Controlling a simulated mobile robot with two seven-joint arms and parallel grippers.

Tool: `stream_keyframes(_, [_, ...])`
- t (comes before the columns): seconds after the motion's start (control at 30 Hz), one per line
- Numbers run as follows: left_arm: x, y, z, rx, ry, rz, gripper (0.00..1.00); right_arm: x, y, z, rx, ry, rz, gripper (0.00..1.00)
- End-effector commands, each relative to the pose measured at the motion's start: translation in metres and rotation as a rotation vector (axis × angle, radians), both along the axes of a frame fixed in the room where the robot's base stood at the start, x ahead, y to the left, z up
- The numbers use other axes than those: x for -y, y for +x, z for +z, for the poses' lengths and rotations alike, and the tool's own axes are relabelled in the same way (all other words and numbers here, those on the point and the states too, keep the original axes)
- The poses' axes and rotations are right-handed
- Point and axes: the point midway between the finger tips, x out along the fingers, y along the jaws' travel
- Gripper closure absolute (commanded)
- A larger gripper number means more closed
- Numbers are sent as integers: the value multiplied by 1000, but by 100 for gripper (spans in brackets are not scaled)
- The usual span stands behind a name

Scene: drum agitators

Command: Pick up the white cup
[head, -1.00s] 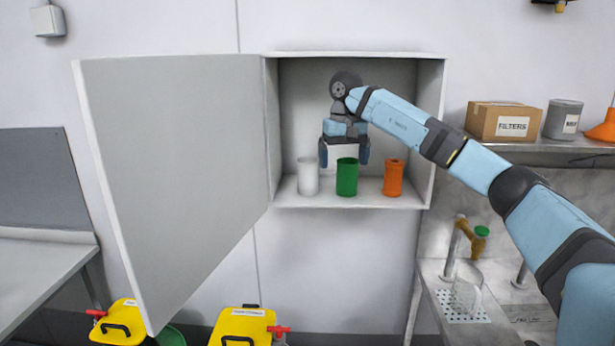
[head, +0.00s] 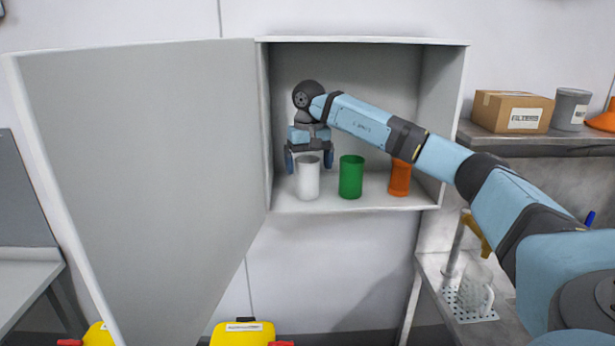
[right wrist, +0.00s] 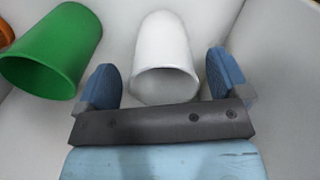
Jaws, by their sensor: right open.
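The white cup (head: 307,178) stands upright on the floor of the open wall cabinet (head: 330,207), at the left of a row of cups. In the right wrist view the white cup (right wrist: 164,55) lies ahead, between the directions of the two open fingers (right wrist: 168,82). I cannot tell whether any finger touches it. My left gripper is not in view.
A green cup (head: 351,177) stands just right of the white one, and an orange cup (head: 399,178) farther right, partly behind my arm. The cabinet door (head: 145,150) hangs open at the left. A shelf at right holds a cardboard box (head: 512,112).

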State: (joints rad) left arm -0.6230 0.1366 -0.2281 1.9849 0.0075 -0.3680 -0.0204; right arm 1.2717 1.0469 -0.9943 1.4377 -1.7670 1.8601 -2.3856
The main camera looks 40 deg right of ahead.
Motion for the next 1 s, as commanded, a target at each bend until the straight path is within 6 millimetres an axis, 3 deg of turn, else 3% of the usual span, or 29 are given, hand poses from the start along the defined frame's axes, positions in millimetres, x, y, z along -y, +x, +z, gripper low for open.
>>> stream_keyframes(0.2, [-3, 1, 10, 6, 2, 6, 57, 1, -1, -24, -1, 0, 0, 6])
stream_keyframes(0.43, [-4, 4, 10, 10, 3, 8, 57, 1, 0, -27, 0, 1, 0, 6])
stream_keyframes(0.47, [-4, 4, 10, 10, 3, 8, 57, 1, 0, -27, 0, 1, 0, 8])
stream_keyframes(0.6, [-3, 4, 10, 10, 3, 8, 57, 1, 0, -27, 0, 0, 0, 40])
stream_keyframes(0.7, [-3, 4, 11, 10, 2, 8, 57, 1, 0, -27, 0, 0, 0, 58])
stream_keyframes(1.0, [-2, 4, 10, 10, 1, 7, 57, 1, -1, -26, 1, 0, 0, 58])
